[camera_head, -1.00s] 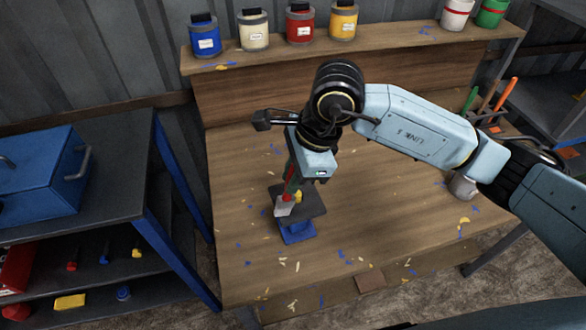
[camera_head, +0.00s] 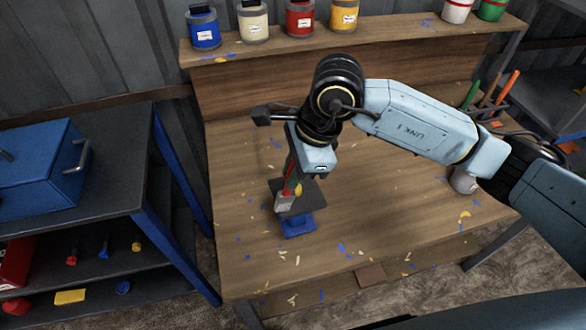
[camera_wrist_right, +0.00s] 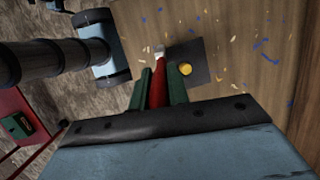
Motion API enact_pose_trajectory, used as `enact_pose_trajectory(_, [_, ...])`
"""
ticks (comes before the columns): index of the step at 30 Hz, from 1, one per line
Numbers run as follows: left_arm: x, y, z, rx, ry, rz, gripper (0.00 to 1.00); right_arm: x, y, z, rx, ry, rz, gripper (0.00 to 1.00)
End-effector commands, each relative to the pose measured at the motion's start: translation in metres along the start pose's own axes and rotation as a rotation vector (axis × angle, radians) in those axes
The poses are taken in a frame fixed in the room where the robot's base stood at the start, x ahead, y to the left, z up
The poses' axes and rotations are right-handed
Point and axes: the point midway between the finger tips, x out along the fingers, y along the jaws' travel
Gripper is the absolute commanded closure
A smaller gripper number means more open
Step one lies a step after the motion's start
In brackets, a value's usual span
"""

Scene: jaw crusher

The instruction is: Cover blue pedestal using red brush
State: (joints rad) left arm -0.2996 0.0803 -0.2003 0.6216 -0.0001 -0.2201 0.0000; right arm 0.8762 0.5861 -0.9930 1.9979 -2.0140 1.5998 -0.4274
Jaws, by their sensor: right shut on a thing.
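My right gripper (camera_head: 294,176) points down over the workbench and is shut on the red brush (camera_head: 289,189). The brush has a red handle and pale bristles, which show at the left edge of the dark plate. I cannot tell whether they touch it. The blue pedestal (camera_head: 298,227) stands on the bench with a dark square plate (camera_head: 315,197) on top and a small yellow thing (camera_head: 298,190) on the plate. In the right wrist view, the brush (camera_wrist_right: 157,88) sits between the green fingers, beside the plate (camera_wrist_right: 198,50). My left gripper is not in view.
Blue (camera_head: 204,30), cream, red and yellow paint cans stand on the raised shelf behind. A dark rack (camera_head: 75,195) with a blue box is at the left. The bench front is mostly clear apart from paint flecks.

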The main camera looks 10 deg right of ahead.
Motion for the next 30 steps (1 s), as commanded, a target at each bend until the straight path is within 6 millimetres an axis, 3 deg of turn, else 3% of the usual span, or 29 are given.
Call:
enact_pose_trajectory(17, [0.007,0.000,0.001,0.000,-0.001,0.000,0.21,0.004,0.000,-0.004,0.001,0.001,-0.001,1.00])
enact_pose_trajectory(30, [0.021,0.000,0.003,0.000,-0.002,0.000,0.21,-0.005,-0.003,-0.031,0.001,0.000,0.000,1.00])
